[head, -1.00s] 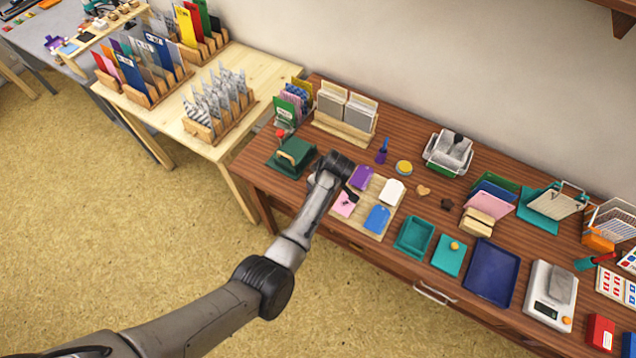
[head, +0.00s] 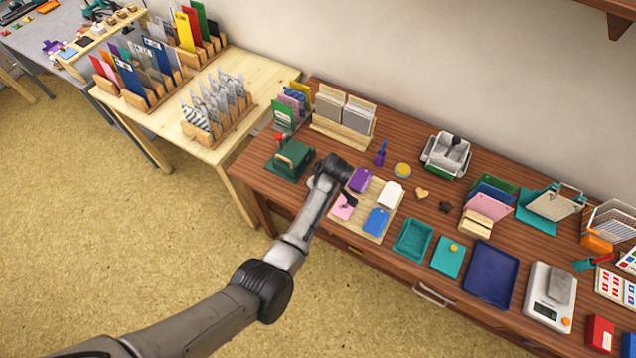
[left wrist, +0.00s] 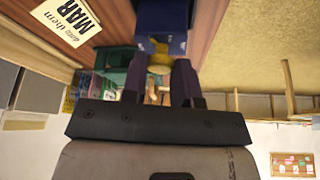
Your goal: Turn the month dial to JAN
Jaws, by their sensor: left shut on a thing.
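My left gripper (head: 350,200) reaches over the near part of the brown table in the head view. In the left wrist view its two dark fingers (left wrist: 158,80) are shut on a yellow knob (left wrist: 160,60). The knob sits against a blue body (left wrist: 165,22) at the top of that view, and the fingers cover part of it. A cream card (left wrist: 68,18) beside it reads MAR in large letters. I cannot make out the knob and blue body in the head view, where my arm blocks the spot. My right gripper is not in view.
A green block-like tool (head: 290,158) stands left of my gripper. Coloured tags lie around it, such as a purple tag (head: 364,180) and a blue tag (head: 376,222). A card rack (head: 343,130) stands behind. Teal trays (head: 412,240) lie to the right.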

